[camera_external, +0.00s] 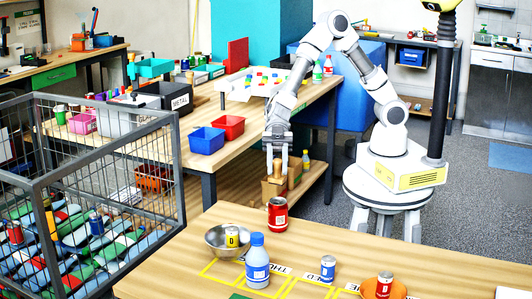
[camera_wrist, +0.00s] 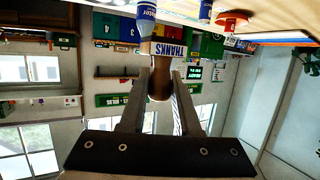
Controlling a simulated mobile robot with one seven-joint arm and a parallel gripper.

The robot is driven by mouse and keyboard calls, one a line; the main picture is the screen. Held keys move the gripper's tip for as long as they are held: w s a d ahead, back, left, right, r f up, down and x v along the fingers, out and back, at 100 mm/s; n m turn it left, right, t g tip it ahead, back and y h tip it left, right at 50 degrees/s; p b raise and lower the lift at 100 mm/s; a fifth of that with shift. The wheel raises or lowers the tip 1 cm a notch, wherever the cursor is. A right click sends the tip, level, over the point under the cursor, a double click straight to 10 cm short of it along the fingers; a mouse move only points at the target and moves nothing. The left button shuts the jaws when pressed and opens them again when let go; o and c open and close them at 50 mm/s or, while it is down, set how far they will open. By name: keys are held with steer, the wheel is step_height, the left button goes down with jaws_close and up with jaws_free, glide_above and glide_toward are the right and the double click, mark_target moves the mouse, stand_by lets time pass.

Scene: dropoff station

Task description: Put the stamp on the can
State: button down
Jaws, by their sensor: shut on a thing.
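My gripper (camera_external: 277,165) is shut on a wooden stamp (camera_external: 277,170) and holds it in the air behind the near table. The wrist view shows the stamp's brown handle between my gripper's fingers (camera_wrist: 160,80) and its block with the word THANKS (camera_wrist: 172,49). In the external view, a red can (camera_external: 277,216) stands upright at the table's back edge, just below my gripper. A yellow can (camera_external: 232,237) sits in a metal bowl (camera_external: 213,241).
A blue and white bottle (camera_external: 257,262) stands at the front of the near table (camera_external: 430,263). Yellow outlines and printed labels mark its top. A wire cage (camera_external: 150,150) full of goods stands left. Blue (camera_external: 207,141) and red (camera_external: 230,126) bins sit on the rear table.

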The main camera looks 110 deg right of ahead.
mark_target(278, 181)
steer(key=shift+a+f, duration=0.45)
steer(key=shift+f+b, duration=0.6)
steer(key=shift+f, duration=1.2)
steer(key=shift+f, duration=0.2)
steer(key=c, duration=0.6)
jaws_free()
steer(key=shift+r, duration=0.15)
steer(key=shift+d+r, duration=0.2)
steer(key=shift+d, duration=0.05)
steer(key=p+v, duration=0.2)
steer(key=v, duration=0.9)
steer(key=shift+s+d+r, duration=0.1)
steer(key=shift+s+d, duration=0.05)
steer(key=shift+d, duration=0.05)
